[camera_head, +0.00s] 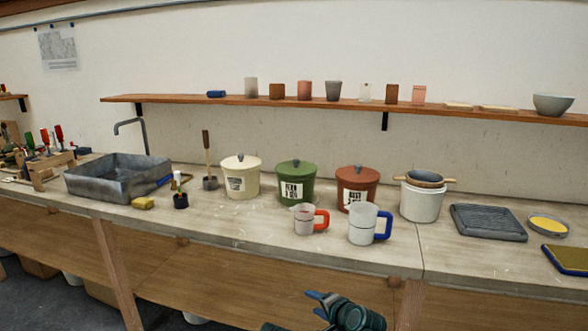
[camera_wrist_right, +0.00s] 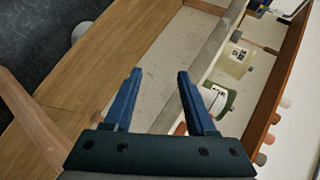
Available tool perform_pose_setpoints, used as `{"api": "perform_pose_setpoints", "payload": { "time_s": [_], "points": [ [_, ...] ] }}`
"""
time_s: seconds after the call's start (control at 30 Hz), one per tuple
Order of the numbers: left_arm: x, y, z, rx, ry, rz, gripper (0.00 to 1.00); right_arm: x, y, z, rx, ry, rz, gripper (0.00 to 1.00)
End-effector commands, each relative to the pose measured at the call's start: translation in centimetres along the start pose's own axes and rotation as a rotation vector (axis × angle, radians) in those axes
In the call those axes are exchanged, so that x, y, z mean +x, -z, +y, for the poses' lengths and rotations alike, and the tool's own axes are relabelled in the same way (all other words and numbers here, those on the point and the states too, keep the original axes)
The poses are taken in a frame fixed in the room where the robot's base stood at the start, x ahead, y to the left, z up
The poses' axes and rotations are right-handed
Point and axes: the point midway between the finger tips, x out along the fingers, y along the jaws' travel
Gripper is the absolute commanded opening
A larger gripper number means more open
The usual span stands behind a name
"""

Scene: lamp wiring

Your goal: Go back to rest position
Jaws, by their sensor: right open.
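My right gripper (camera_head: 316,304) shows at the bottom of the head view, in front of and below the bench's front edge. In the right wrist view the gripper (camera_wrist_right: 160,74) has its two blue fingers apart with nothing between them. My left gripper is not in view. The workbench (camera_head: 240,222) runs across the head view, clear of the gripper.
On the bench stand a grey sink (camera_head: 116,180), cream (camera_head: 240,176), green (camera_head: 295,184) and red-brown (camera_head: 357,186) lidded buckets, a red-handled jug (camera_head: 305,219), a blue-handled jug (camera_head: 364,223) and a white bucket (camera_head: 421,202). A shelf (camera_head: 435,107) hangs above.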

Motion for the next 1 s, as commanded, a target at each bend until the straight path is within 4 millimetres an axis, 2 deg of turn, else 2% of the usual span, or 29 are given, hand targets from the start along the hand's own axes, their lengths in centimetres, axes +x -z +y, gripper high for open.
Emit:
{"api": "perform_pose_setpoints", "payload": {
  "time_s": [0.03,0.1,0.2,0.4,0.53,0.6,1.0],
  "points": [
    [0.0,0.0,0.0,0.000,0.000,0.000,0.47,-0.3,-0.7,2.5,-0.129,-0.102,-0.051,0.56],
    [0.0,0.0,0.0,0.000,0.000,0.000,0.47,-1.2,-1.5,5.9,-0.295,-0.239,-0.130,0.56],
    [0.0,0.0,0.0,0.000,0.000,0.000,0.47,-2.9,-1.9,9.9,-0.473,-0.401,-0.234,0.56],
    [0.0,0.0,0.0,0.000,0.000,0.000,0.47,-7.0,-1.8,15.7,-0.702,-0.650,-0.426,0.56],
    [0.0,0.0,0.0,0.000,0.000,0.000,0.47,-10.0,-1.4,18.4,-0.799,-0.789,-0.550,0.56],
    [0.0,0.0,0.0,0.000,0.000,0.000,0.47,-11.0,-2.1,19.0,-0.843,-0.831,-0.605,0.56],
    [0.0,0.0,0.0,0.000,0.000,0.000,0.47,-10.6,-10.4,16.9,-1.036,-0.854,-0.746,0.56]
  ]
}}
